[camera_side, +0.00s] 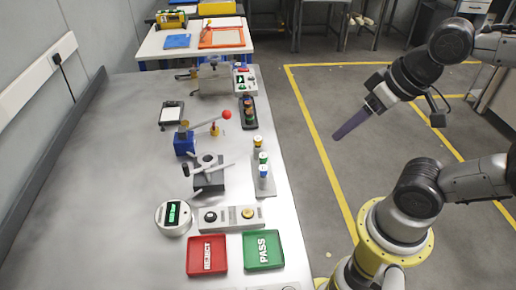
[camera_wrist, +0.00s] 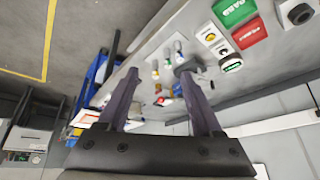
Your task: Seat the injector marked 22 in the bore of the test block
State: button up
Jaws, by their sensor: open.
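Several small injectors with coloured bands stand in a row on a grey rack (camera_side: 266,189) at the bench's right edge. They include a yellow one (camera_side: 257,144), a green one (camera_side: 263,157) and a blue one (camera_side: 264,171). Their markings are too small to read, so I cannot tell which is 22. A dark block (camera_side: 208,181) with a round opening on top and bars at its sides stands left of the rack; it looks like the test block. My gripper (camera_side: 337,136) is open and empty, above the floor right of the bench. Its two fingers are apart in the wrist view (camera_wrist: 158,75).
A red REJECT tray (camera_side: 207,270) and green PASS tray (camera_side: 263,264) lie at the front. Behind them are a button box (camera_side: 231,217) and a round gauge (camera_side: 173,231). A blue lever press (camera_side: 184,144) and a dark rack (camera_side: 248,124) stand farther back. The bench's left side is clear.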

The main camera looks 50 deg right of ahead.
notch_tip(320, 180, up, 3)
jog(key=w+m, duration=0.2)
jog(key=m, duration=0.2)
jog(key=m+g, duration=0.5)
jog(key=m, duration=0.9)
send_over(258, 138)
notch_tip(258, 138, down, 7)
jog(key=shift+g, duration=0.3)
notch_tip(258, 138, down, 10)
jog(key=shift+s+f, duration=0.1)
jog(key=shift+s, duration=0.05)
jog(key=shift+a+f, duration=0.1)
jog(key=shift+f, duration=3.1)
grip_shut()
